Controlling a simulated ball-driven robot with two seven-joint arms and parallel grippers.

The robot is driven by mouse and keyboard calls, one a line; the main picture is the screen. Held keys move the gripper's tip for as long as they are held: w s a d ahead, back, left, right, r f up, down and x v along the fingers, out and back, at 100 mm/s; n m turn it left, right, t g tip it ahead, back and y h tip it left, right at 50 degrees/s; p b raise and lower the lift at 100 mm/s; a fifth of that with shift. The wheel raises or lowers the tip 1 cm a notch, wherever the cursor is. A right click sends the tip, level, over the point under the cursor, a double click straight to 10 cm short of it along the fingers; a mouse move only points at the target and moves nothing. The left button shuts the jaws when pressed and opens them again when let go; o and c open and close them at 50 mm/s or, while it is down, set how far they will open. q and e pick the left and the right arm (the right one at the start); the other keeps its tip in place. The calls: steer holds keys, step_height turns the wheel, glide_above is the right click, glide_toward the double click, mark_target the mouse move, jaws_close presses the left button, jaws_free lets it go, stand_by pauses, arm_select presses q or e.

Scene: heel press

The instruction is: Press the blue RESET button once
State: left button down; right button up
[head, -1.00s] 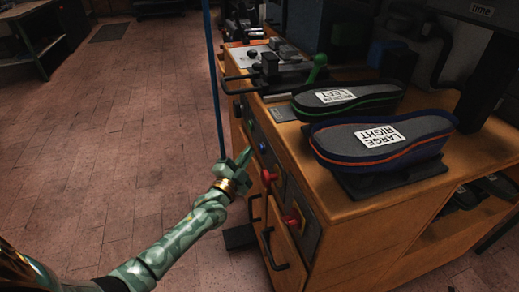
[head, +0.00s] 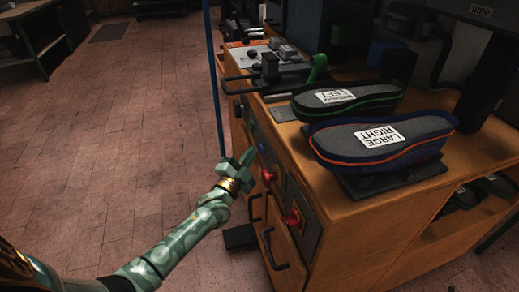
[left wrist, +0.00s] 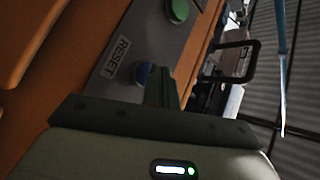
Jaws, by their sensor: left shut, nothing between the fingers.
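The blue RESET button (left wrist: 143,72) shows in the left wrist view, beside its white RESET label (left wrist: 117,56) on a grey panel. It is a small blue spot on the cabinet front in the head view (head: 261,148). My left gripper (head: 249,156) is shut and empty, its tip close to the panel. In the left wrist view its fingers (left wrist: 164,78) reach up just right of the blue button and hide part of it. I cannot tell whether they touch. My right gripper is not in view.
A green button (left wrist: 178,11) sits farther along the same panel. Two shoe soles (head: 380,140) lie on top. A thin blue post (head: 216,90) stands left; the floor there is clear.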

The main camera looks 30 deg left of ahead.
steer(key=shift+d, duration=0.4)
arm_select(q)
steer(key=shift+w+d, duration=0.25)
steer(key=shift+w, duration=0.05)
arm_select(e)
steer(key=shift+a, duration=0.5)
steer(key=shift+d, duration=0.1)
arm_select(q)
steer(key=shift+s+a+p, duration=0.35)
steer(key=shift+s+a, duration=0.1)
steer(key=shift+s, duration=0.2)
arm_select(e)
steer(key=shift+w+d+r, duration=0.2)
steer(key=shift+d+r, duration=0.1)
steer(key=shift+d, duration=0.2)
